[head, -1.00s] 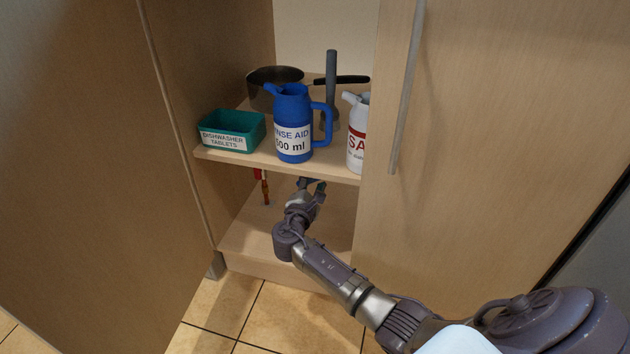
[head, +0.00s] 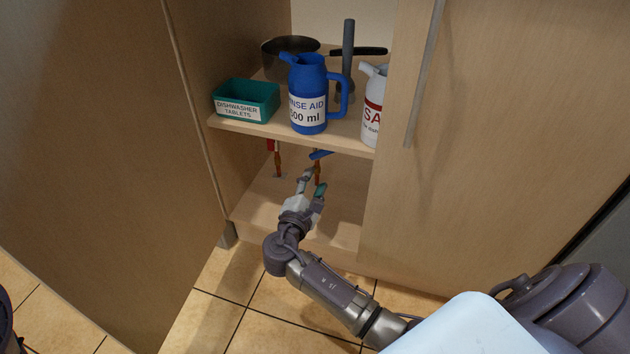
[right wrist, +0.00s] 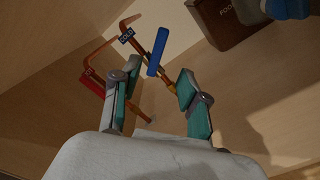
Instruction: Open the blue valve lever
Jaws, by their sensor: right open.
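The blue valve lever (head: 320,154) shows just under the shelf edge in the head view, on a copper pipe (head: 318,172). In the right wrist view the blue lever (right wrist: 158,52) stands at a slant, beside a tag reading "COLD". My right gripper (head: 312,184) is open and empty, in front of and below the lever in the head view. In the right wrist view its two fingers (right wrist: 158,80) are spread, with the blue lever beyond the gap and apart from both. A red lever (right wrist: 92,80) is partly hidden behind the left finger. My left gripper is not in view.
The shelf (head: 257,128) above holds a teal tablet box (head: 246,98), a blue rinse aid jug (head: 308,95), a white container (head: 374,105) and a pot (head: 285,60). A cabinet door (head: 95,150) stands open at left; a panel (head: 500,130) bounds the right. The cabinet floor has free room.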

